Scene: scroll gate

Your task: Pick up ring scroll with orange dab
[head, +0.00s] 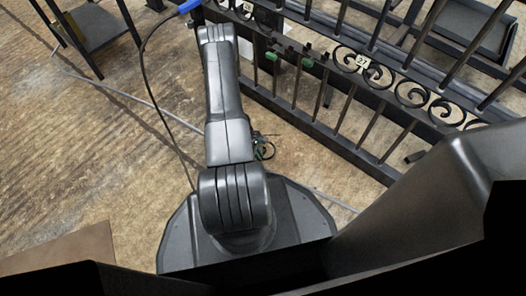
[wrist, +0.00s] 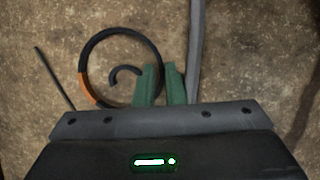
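The ring scroll with the orange dab (wrist: 120,33) is a black ring with a small hooked curl inside it. Its orange patch is on the left side in the wrist view. My gripper (wrist: 162,72) has two green fingers close together, with the ring's right edge between their tips; it looks shut on the ring. The ring's lower part is hidden behind the fingers and gripper body. I cannot tell whether the ring touches the floor. In the head view, the ring (head: 268,151) shows small beside my arm, partly hidden.
A black iron gate (head: 350,100) with scrollwork and a 27 tag (head: 362,61) stands at the right. Green clamps (head: 308,62) sit on it. A grey cable (wrist: 196,50) lies right of the fingers. A dark stand (head: 95,28) is upper left; the left floor is mostly clear.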

